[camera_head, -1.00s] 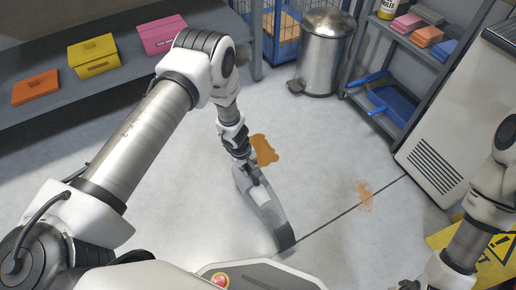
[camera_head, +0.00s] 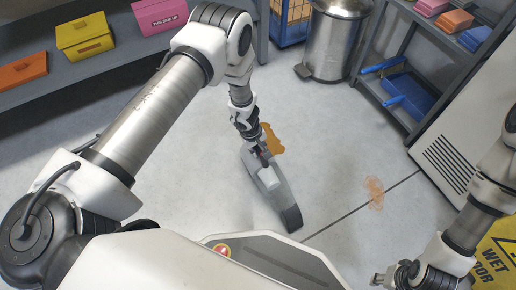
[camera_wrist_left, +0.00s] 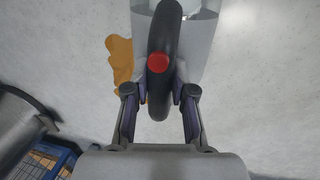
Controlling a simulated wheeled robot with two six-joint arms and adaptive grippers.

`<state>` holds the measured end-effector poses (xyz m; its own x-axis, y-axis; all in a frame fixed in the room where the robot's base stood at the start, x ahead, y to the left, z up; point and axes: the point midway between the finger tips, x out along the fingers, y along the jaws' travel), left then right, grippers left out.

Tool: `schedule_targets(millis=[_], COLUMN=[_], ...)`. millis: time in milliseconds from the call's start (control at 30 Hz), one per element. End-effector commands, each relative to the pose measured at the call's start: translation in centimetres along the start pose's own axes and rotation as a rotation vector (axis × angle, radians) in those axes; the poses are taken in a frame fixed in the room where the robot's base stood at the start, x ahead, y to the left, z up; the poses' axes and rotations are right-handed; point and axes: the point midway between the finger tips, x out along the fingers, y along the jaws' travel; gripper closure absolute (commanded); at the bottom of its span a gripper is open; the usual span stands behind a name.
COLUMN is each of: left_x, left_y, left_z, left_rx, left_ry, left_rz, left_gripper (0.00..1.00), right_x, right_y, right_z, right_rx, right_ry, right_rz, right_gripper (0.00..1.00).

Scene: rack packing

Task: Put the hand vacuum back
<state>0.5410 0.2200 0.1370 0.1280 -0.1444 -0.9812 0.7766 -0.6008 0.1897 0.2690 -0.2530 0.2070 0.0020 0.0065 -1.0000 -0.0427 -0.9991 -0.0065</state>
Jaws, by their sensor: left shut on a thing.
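The hand vacuum (camera_head: 272,188) is a grey, elongated body with a light patch and a dark end. It hangs tilted from my left gripper (camera_head: 256,148), with its dark end toward the bottom right. In the left wrist view, the two fingers of my left gripper (camera_wrist_left: 159,103) are closed on both sides of the vacuum's black handle (camera_wrist_left: 160,88), which has a red button. I cannot tell the vacuum's exact height above the floor. My right gripper (camera_head: 391,277) is at the bottom right, small and partly hidden by its arm, with no object visible in it.
A grey shelf (camera_head: 130,62) at the upper left holds orange, yellow and pink boxes. A metal bin (camera_head: 336,42) and a rack (camera_head: 368,92) with blue dustpans stand at the back right. A yellow wet-floor sign (camera_head: 497,255) is at the lower right. Brown (camera_head: 271,138) and orange (camera_head: 375,193) stains mark the open floor.

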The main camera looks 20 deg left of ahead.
Motion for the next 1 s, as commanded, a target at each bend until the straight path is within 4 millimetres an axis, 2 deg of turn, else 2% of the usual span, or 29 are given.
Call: schedule_targets(millis=[67, 100, 167, 433, 567, 667, 900, 1000], left_x=[0.2, 0.3, 0.2, 0.2, -0.8, -2.8, -9.0, -10.8], left_y=[0.0, -0.1, -0.1, 0.0, 0.1, 0.2, 0.1, 0.1], left_z=[0.0, 0.0, 0.0, 0.0, 0.0, 0.0, -0.1, 0.0], left_rx=[0.0, 0.0, 0.0, 0.0, -0.001, -0.001, 0.0, 0.0], left_ry=[0.0, 0.0, 0.0, 0.0, 0.0, 0.001, 0.001, 0.0], left_rz=[0.001, 0.0, 0.0, 0.0, 0.0, 0.001, 0.001, 0.0], left_gripper=[1.0, 0.72, 0.51, 0.51, 0.51, 0.51, 0.51, 0.51], right_x=[0.3, 0.3, 0.2, 0.2, -0.5, -1.4, -3.5, -4.0], right_y=[0.0, 0.0, 0.0, 0.0, 0.0, 0.0, -0.1, -0.1], right_z=[0.0, 0.0, 0.0, 0.0, 0.0, 0.1, 0.1, 0.1], right_rx=[0.0, 0.0, 0.0, 0.0, 0.0, -0.002, -0.004, -0.004], right_ry=[0.0, 0.0, 0.0, 0.0, 0.0, -0.001, -0.002, -0.002], right_rz=[0.0, 0.0, 0.0, 0.0, 0.0, 0.0, 0.0, 0.0], right_gripper=[0.6, 0.6, 0.6, 0.6, 0.6, 0.6, 0.6, 0.6])
